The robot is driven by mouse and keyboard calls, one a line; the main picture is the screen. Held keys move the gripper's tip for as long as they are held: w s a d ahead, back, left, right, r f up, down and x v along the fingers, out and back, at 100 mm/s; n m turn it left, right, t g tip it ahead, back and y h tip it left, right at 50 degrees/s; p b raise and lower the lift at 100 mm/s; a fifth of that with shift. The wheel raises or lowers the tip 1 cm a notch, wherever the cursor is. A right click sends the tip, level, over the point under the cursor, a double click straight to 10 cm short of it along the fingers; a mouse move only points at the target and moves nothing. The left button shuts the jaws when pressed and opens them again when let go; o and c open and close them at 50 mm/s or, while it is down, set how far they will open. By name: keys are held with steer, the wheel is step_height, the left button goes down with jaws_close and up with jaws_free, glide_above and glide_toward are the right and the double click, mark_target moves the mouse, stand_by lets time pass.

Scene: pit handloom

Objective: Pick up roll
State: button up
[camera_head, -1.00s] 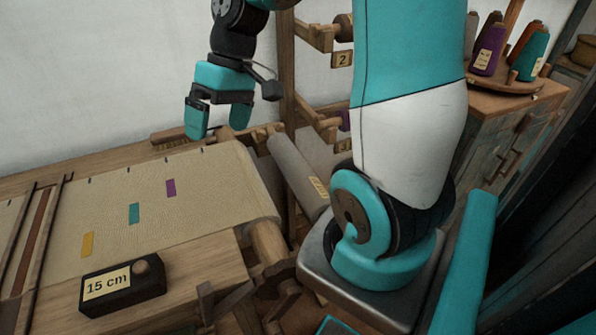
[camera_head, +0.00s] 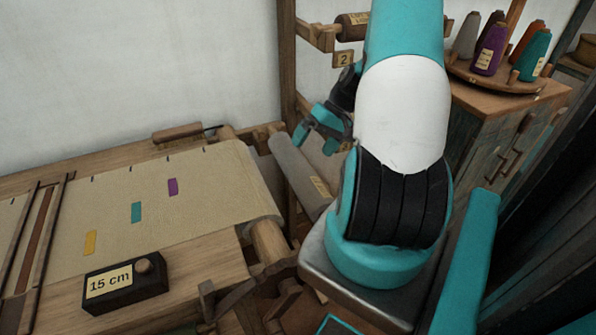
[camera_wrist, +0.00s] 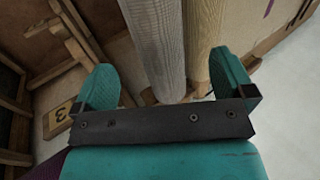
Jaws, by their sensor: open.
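A long grey roll (camera_head: 292,165) with a tan label slants beside the loom's right end. My gripper (camera_head: 315,140) is open in the head view, close to the roll's upper part and just right of it in the picture. In the wrist view the grey roll (camera_wrist: 155,45) runs between the spread fingers of my gripper (camera_wrist: 165,70), nearer the left finger. I cannot tell the gap in depth. The roll's lower end is partly hidden behind my arm in the head view.
The loom's cloth (camera_head: 165,205) lies left of the roll. A cloth-wrapped beam (camera_wrist: 203,35) runs close beside it. A wooden rack post (camera_head: 288,75) with a "2" tag (camera_head: 343,59) stands behind. A "15 cm" block (camera_head: 125,285) sits on the loom. Spools (camera_head: 490,50) stand at the right.

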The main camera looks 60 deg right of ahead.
mark_target(304, 162)
steer(key=x, duration=0.4)
steer(key=p+x, duration=0.1)
steer(key=x, duration=0.4)
steer(key=shift+s+d+f, duration=0.15)
steer(key=shift+s+f, duration=0.1)
steer(key=c, duration=1.3)
steer(key=shift+r, duration=0.1)
steer(key=shift+c, duration=0.4)
steer(key=shift+r, duration=0.1)
